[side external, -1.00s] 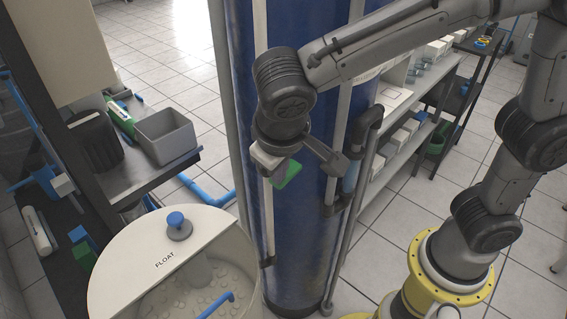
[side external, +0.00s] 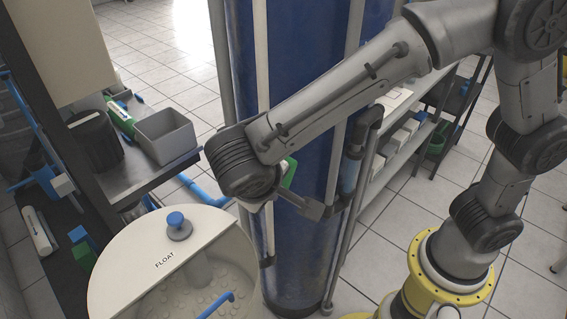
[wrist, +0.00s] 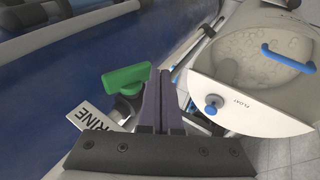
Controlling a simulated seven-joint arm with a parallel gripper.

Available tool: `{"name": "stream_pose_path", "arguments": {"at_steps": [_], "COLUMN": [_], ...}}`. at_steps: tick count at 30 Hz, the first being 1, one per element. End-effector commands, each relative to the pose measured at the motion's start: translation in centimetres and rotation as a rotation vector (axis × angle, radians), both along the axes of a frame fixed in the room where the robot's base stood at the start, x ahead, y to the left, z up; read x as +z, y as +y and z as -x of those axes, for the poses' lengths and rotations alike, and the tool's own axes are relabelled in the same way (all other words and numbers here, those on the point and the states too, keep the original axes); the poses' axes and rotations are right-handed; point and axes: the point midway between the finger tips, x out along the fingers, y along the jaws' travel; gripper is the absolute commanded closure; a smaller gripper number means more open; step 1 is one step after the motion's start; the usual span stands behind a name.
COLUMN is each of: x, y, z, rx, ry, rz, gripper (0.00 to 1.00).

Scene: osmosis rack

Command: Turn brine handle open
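The green brine handle (wrist: 127,77) sits on a dark valve at the blue column, beside a white label (wrist: 95,122) of which "RINE" is readable. In the wrist view my gripper (wrist: 159,76) has its two purple-grey fingers close together with nothing between them. The fingertips are just right of the handle's right end; whether they touch it I cannot tell.
The blue column (side external: 305,240) with grey pipes stands behind my wrist. A white tank (side external: 140,262) marked FLOAT, with a blue knob (side external: 176,221) and blue pipe, is at lower left. A shelf with a grey bin (side external: 166,136) is at left.

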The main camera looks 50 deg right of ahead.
Motion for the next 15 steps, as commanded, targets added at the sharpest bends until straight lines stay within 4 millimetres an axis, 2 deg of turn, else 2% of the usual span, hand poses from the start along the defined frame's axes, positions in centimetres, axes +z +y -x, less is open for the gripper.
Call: {"name": "stream_pose_path", "arguments": {"at_steps": [15], "x": [-1.3], "y": [-0.3], "z": [0.0], "rx": [0.001], "ry": [-0.001], "rz": [0.0], "gripper": [1.0]}}
